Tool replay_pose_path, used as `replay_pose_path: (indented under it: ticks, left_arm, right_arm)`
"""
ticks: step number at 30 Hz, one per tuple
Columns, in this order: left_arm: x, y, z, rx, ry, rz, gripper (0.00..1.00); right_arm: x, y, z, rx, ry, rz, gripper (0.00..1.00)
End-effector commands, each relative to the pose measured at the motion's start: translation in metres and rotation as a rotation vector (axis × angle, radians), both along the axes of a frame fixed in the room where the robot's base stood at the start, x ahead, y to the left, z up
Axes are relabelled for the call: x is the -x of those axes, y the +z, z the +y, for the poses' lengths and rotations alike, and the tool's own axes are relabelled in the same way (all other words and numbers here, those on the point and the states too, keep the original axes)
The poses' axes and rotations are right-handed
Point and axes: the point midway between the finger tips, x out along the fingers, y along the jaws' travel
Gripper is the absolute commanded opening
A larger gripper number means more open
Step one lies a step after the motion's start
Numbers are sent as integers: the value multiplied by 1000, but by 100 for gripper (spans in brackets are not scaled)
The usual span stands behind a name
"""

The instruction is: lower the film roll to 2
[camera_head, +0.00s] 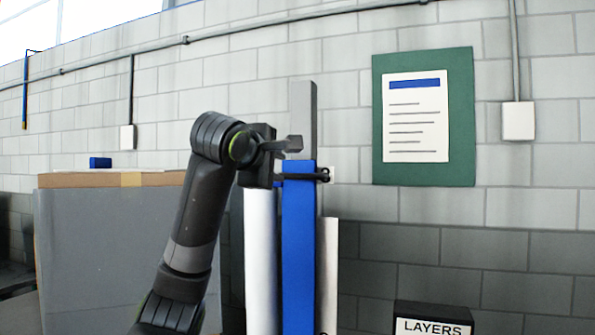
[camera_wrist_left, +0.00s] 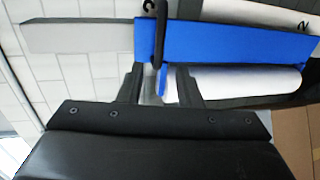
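My left gripper (camera_head: 290,162) is at a tall upright blue bar (camera_head: 298,250) with a grey upper part (camera_head: 303,115). In the left wrist view its two fingers (camera_wrist_left: 162,88) stand apart, so it is open, beside the bar. A white roll (camera_head: 261,265) hangs left of the bar; in the left wrist view it (camera_wrist_left: 240,80) lies close by the fingers, with a blue edge at its top end. A black ringed peg (camera_head: 322,175) crosses the bar. I cannot tell for sure which part is the film roll. My right gripper is not seen.
A grey partition (camera_head: 110,250) with a brown top stands at left. A black box marked LAYERS (camera_head: 432,318) is at lower right. A green board with a notice (camera_head: 465,120) hangs on the block wall.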

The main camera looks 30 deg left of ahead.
Motion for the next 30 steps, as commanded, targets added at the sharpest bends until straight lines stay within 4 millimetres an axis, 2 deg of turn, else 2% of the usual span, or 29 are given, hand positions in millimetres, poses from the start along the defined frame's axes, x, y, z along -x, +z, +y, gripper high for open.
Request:
replay_pose_path:
  ticks: [1,9,15,21,30]
  left_arm:
    - [-12,1,3,0,1,7,32]
    - [-69,-12,16,0,1,6,32]
    - [-102,-19,24,0,1,4,32]
    - [-118,-25,28,-1,0,1,32]
    - [-120,-27,29,-2,1,0,32]
  right_arm:
    - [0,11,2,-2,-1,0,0]
    - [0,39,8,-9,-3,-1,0]
    - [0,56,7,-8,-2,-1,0]
    - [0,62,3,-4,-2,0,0]
    - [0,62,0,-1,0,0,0]
